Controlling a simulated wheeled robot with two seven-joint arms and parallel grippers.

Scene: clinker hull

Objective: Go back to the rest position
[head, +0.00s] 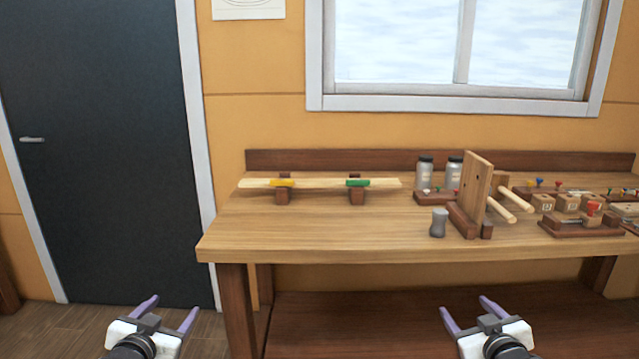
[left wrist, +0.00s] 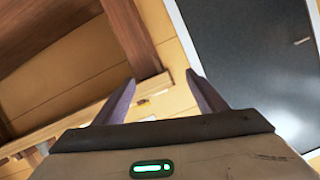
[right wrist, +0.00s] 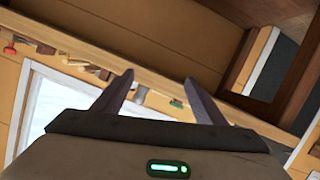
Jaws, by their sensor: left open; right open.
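My left gripper (head: 166,314) is open and empty at the lower left of the head view, in front of the door and left of the bench. Its two purple fingers (left wrist: 165,98) stand apart in the left wrist view with nothing between them. My right gripper (head: 466,318) is open and empty at the bottom of the head view, in front of the bench and lower than its top. Its spread fingers also show in the right wrist view (right wrist: 158,98), with nothing held.
The wooden bench (head: 300,233) carries a plank (head: 325,183) on two supports, with yellow and green pieces on it. An upright wooden board (head: 478,190), a grey object (head: 438,222), jars (head: 425,173) and small blocks stand right. A dark door (head: 95,140) is left.

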